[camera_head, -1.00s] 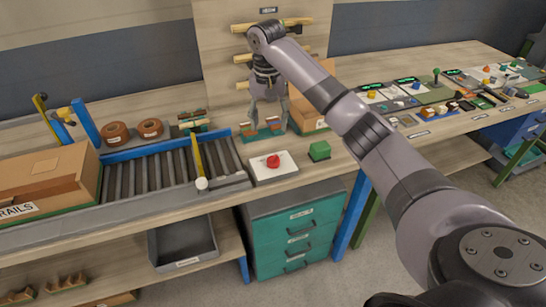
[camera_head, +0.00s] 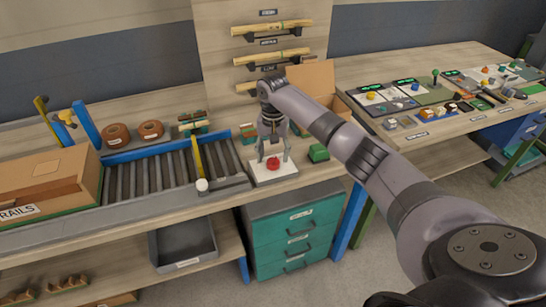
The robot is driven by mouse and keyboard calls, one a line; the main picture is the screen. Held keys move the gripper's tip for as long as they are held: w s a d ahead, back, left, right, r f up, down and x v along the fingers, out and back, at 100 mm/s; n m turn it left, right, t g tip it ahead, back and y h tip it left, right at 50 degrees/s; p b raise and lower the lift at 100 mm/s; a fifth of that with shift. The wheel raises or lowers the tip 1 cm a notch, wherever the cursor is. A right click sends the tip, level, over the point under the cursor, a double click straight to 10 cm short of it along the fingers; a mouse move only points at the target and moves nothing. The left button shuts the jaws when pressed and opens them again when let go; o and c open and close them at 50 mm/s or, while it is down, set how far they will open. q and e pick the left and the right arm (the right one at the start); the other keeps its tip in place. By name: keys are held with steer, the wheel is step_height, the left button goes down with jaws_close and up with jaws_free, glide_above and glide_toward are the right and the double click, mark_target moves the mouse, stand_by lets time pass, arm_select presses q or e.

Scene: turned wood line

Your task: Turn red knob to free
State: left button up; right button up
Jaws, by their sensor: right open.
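The red knob (camera_head: 273,163) sits on a white plate (camera_head: 261,178) on the bench, just right of the roller conveyor. My right gripper (camera_head: 273,157) points down over the plate, open, with one finger on either side of the knob. I cannot tell whether the fingers touch the knob. The knob's pointer direction is too small to read. My left gripper is not in view.
A green block (camera_head: 318,153) stands close to the right of the plate. The roller conveyor (camera_head: 150,181) with a yellow bar (camera_head: 198,158) lies to the left. An open cardboard box (camera_head: 318,82) stands behind my right arm.

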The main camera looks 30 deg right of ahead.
steer(key=shift+f, duration=1.25)
steer(key=shift+c, duration=0.4)
steer(key=c, duration=1.1)
